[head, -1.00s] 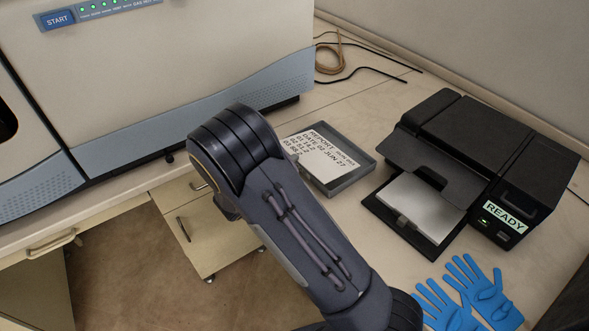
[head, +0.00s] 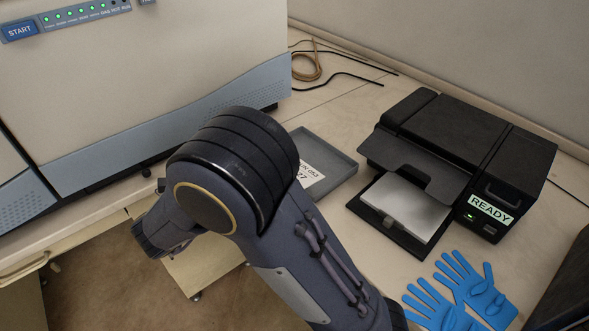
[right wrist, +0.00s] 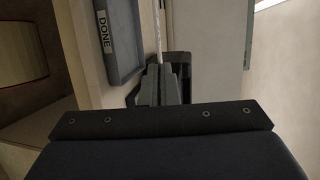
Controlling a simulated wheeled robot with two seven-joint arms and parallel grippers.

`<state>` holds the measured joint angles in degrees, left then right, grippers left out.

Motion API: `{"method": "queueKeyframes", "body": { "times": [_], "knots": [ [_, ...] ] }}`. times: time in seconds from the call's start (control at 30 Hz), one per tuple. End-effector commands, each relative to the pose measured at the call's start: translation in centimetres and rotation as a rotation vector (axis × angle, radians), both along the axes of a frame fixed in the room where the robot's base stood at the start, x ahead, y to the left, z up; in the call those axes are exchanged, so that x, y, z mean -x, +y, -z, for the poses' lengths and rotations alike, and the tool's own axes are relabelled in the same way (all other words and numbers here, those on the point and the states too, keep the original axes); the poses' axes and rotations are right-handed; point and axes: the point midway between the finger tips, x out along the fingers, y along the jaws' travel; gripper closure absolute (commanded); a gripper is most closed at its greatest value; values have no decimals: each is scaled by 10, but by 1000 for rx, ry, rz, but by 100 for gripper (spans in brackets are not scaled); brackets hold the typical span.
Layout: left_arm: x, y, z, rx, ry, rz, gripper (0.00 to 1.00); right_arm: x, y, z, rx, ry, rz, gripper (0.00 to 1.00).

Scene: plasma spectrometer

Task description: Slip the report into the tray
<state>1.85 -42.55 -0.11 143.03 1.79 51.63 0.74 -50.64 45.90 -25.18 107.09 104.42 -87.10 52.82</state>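The report (head: 312,168) is a white printed sheet; in the head view part of it shows over the grey tray (head: 340,168), the rest hidden by my right arm. In the right wrist view the report (right wrist: 158,28) appears edge-on as a thin pale strip between the fingers of my right gripper (right wrist: 160,78), which looks shut on it. The tray (right wrist: 121,45), labelled DONE, lies to the left of the strip there, with a gap between them. My right gripper is hidden behind its arm in the head view. My left gripper is not in view.
A black printer (head: 470,150) marked READY stands right of the tray, with blank paper (head: 405,205) in its output. Blue gloves (head: 462,290) lie in front of it. The spectrometer (head: 150,75) fills the left. Cables (head: 310,65) lie behind.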

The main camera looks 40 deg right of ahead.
Motion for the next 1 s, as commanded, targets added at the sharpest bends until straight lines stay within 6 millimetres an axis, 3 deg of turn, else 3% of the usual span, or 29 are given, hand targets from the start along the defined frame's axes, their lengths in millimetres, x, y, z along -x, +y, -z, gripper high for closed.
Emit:
{"method": "queueKeyframes", "body": {
  "times": [0.17, 0.53, 0.7, 1.0],
  "knots": [
    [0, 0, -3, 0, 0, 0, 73, -3, -8, 3, 2, 2, 4, 100],
    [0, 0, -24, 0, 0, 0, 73, -38, -87, 39, 5, 6, 6, 100],
    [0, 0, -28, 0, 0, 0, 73, -49, -109, 73, 4, 6, 3, 100],
    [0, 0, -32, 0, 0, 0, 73, -57, -124, 94, 1, 1, 1, 100]
  ]
}}
